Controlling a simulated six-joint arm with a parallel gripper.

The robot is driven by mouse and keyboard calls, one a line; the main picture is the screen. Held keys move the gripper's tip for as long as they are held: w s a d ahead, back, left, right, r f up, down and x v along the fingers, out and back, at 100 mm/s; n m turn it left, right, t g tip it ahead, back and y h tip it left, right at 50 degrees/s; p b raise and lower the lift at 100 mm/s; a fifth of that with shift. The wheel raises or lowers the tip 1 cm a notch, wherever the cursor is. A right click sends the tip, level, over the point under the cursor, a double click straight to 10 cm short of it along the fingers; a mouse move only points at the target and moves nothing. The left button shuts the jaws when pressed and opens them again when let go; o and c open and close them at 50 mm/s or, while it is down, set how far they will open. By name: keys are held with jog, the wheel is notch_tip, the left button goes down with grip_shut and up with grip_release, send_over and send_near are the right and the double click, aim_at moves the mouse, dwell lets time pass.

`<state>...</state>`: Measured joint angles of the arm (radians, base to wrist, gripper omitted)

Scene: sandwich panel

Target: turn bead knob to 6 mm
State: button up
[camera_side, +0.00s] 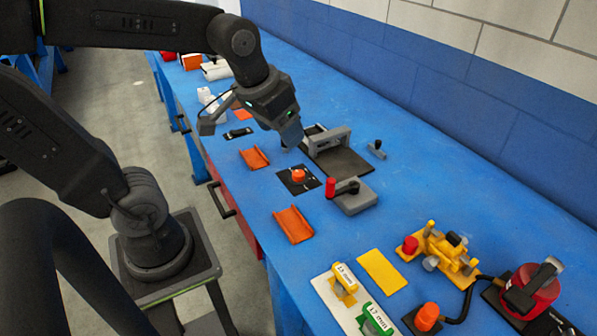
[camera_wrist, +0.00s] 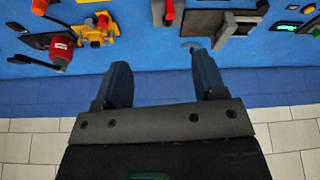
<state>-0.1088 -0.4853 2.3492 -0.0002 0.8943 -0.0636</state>
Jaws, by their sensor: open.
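An orange knob (camera_side: 299,175) stands on a small black plate (camera_side: 287,183) with white marks, near the middle of the blue bench in the side view. The marks are too small to read, so I cannot tell its setting. A second orange knob (camera_side: 427,314) stands on a dark base at the lower right. My gripper (camera_side: 291,140) is above the bench, behind the marked plate and apart from the knob. In the wrist view its two fingers (camera_wrist: 163,75) are spread with nothing between them. I cannot make out the marked knob there.
A grey block with a red-ended handle (camera_side: 355,196) sits right of the marked plate. A grey frame on a dark mat (camera_side: 340,163) stands behind it. A yellow device (camera_side: 447,250) and red device (camera_side: 530,290) stand right. A wall backs the bench.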

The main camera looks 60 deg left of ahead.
jog(key=w+a+f+n+g, duration=0.35)
jog(key=w+a+f, duration=0.25)
jog(key=w+a, duration=0.35)
jog(key=n, duration=0.4)
send_over(299, 173)
notch_tip(299, 173, down, 10)
jog(key=shift+m+g, duration=0.25)
jog(key=shift+g, duration=0.2)
notch_tip(299, 173, down, 13)
jog(key=shift+c, duration=0.3)
jog(key=c, duration=0.9)
jog(key=shift+o, duration=0.2)
